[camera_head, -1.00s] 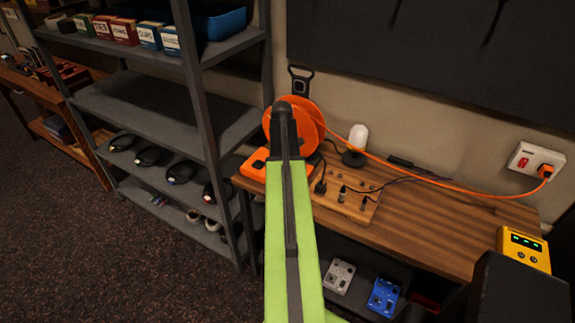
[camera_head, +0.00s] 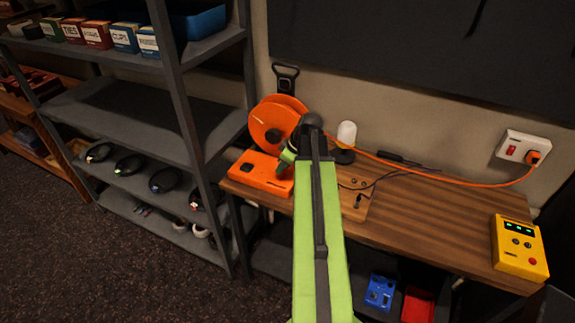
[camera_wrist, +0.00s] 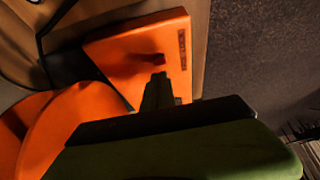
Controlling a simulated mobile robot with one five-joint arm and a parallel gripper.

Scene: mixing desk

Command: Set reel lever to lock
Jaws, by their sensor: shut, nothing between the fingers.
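The orange cable reel (camera_head: 274,124) stands at the left end of the wooden desk, with its flat orange base (camera_head: 258,176) in front. My gripper (camera_head: 270,182) is over the right part of this base, partly hidden by my arm. In the wrist view the orange base (camera_wrist: 130,45) fills the upper middle, and the reel disc (camera_wrist: 75,125) is at the lower left. A small dark red nub (camera_wrist: 158,59), perhaps the lever, rises from the base just beyond my dark fingers (camera_wrist: 160,88). My fingers are closed and empty. I cannot tell whether they touch the nub.
An orange cable (camera_head: 430,174) runs from the reel to a wall socket (camera_head: 523,147). A yellow box (camera_head: 518,247) sits at the desk's right end. A grey shelf (camera_head: 120,112) stands close on the left. The middle of the desk (camera_head: 440,215) is mostly clear.

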